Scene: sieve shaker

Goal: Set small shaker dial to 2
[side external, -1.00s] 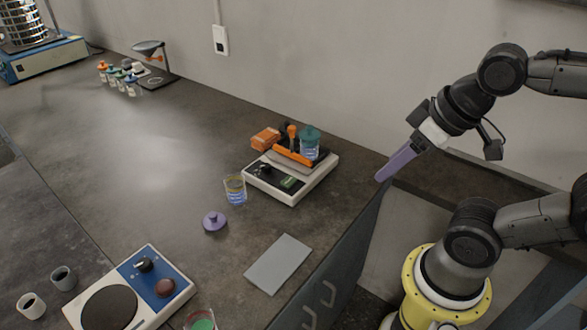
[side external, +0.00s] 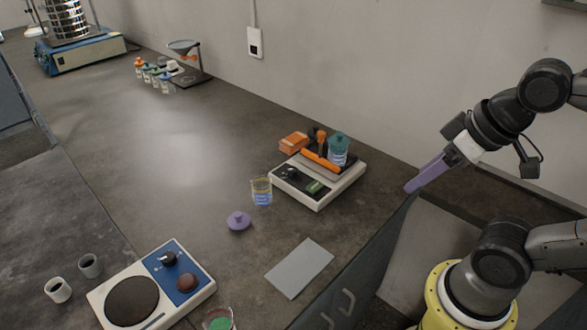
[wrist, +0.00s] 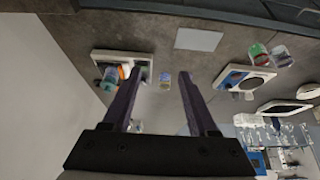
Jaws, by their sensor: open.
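The small shaker (side external: 322,201) is a white box on the dark bench right of centre in the side view. A black dial (side external: 291,173) sits on its front panel beside a small green display; I cannot read its setting. An orange clamp (side external: 318,158) and a teal-lidded jar (side external: 338,150) are on its top. In the wrist view the shaker (wrist: 122,54) is at the upper left, partly behind a finger. My gripper (side external: 409,188) has long purple fingers, open and empty, to the right of the shaker and apart from it. Both fingers (wrist: 158,76) show in the wrist view.
A beaker (side external: 261,192) stands left of the shaker, near a purple lid (side external: 238,221). A grey pad (side external: 299,268) lies in front. A blue-panelled hotplate (side external: 150,291) with two cups is lower left. A sieve shaker (side external: 80,55) stands far left. The bench middle is clear.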

